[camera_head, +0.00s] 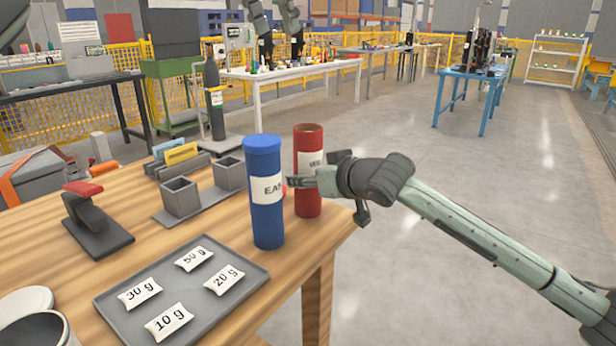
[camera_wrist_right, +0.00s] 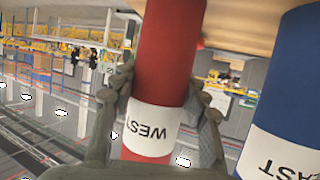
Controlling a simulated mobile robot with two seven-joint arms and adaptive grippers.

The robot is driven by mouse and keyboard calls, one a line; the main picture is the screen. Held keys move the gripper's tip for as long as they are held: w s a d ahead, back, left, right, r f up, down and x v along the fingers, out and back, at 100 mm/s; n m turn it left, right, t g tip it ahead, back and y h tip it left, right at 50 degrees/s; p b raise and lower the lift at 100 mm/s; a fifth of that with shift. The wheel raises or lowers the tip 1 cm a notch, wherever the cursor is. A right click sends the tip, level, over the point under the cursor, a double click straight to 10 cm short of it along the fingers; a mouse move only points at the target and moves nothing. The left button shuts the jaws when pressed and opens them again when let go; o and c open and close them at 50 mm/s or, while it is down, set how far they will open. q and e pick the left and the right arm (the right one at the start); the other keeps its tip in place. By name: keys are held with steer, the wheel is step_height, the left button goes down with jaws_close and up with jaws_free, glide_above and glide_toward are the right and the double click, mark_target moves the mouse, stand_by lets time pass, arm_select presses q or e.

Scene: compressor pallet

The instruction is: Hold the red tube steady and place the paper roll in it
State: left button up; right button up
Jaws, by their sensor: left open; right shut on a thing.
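The red tube (camera_head: 308,150) stands upright and open-topped at the table's right edge. My right gripper (camera_head: 302,182) is shut on it from the right. In the right wrist view its fingers lie on both sides of the red tube (camera_wrist_right: 165,60), beside the WEST label. A blue tube (camera_head: 265,215) labelled EAST stands just left of the red one and also shows in the right wrist view (camera_wrist_right: 298,75). I cannot make out the paper roll; the red tube's inside is hidden.
A grey tray (camera_head: 190,332) with several labelled weight packets lies in front. A grey holder with square cups (camera_head: 180,197), a red-topped stand (camera_head: 88,215) and round containers (camera_head: 38,330) occupy the left of the wooden table (camera_head: 318,240). Open floor lies right.

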steer(key=o, duration=1.2)
